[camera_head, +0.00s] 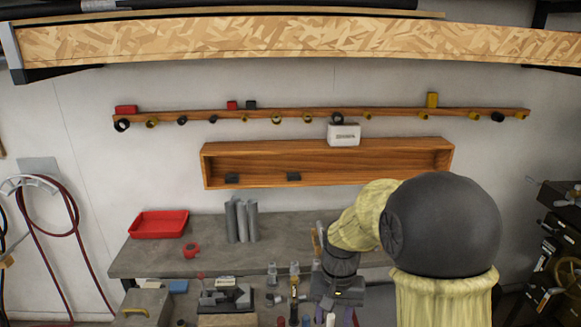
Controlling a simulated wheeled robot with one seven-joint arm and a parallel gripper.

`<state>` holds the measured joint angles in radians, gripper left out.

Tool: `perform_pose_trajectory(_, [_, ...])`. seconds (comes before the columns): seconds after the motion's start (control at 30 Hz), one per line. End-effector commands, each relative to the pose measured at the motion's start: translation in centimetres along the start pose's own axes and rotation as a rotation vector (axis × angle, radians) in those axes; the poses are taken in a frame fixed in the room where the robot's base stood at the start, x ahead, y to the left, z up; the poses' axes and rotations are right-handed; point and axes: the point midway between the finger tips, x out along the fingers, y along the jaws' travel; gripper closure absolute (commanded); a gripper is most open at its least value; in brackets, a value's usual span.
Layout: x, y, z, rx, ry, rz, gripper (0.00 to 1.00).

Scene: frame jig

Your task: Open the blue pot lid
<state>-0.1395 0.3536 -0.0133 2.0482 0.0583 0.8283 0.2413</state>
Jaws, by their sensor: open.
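I cannot make out a blue pot or its lid in the head view. My gripper (338,313) hangs at the bottom centre-right, below my black wrist, over the front of the bench. It is open, and its fingertips are small and partly cut off by the lower picture edge. I see nothing held between them.
A red tray (158,224) and grey cylinders (241,221) stand at the back of the bench (205,259). A red tape roll (191,250) lies in front of them. Tools and small metal parts (226,293) crowd the front. A wooden shelf (330,181) hangs above.

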Motion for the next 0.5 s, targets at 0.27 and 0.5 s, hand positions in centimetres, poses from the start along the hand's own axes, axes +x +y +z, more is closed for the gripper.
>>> perform_pose_trajectory(0.27, [-0.3,5.5,6.2,-0.105,0.228,-0.010,0.55])
perform_pose_trajectory(0.5, [0.1,7.3,8.9,-0.158,0.325,0.002,0.55])
